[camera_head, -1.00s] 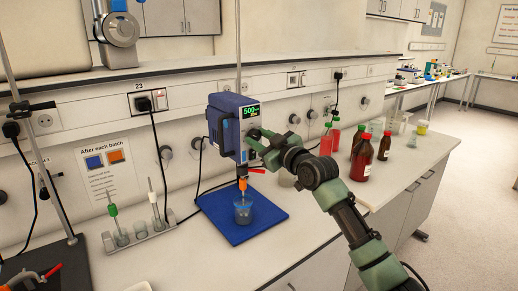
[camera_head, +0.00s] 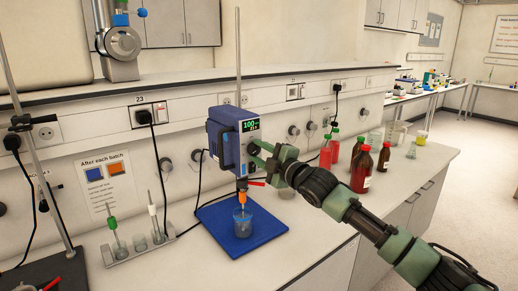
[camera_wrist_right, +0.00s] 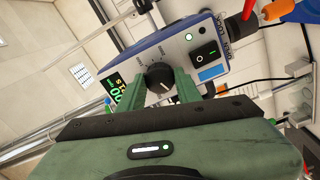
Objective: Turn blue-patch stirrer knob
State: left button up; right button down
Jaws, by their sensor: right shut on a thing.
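The blue overhead stirrer (camera_head: 227,140) stands above a blue mat (camera_head: 216,220), with its shaft down in a beaker (camera_head: 242,223). Its display (camera_head: 250,125) reads about 100. In the wrist view the black stirrer knob (camera_wrist_right: 159,76) has a white pointer line, and a blue patch (camera_wrist_right: 212,72) sits beside the power switch (camera_wrist_right: 206,52). My right gripper (camera_head: 258,158) is shut on the knob, with one green finger on each side of it; it also shows in the wrist view (camera_wrist_right: 162,88). In the head view the gripper hides the knob. My left gripper is not in view.
Red-capped bottles (camera_head: 362,168) stand right of the stirrer, close behind my right arm. A rack (camera_head: 140,246) with stirring rods stands at left, in front of an "After each batch" sign (camera_head: 107,185).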

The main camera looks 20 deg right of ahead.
jog(key=shift+n+p, duration=0.4)
jog(key=shift+n, duration=0.5)
jog(key=shift+f, duration=0.1)
jog(key=c, duration=1)
grip_release()
jog(key=shift+o, duration=0.2)
jog(key=shift+s, duration=0.1)
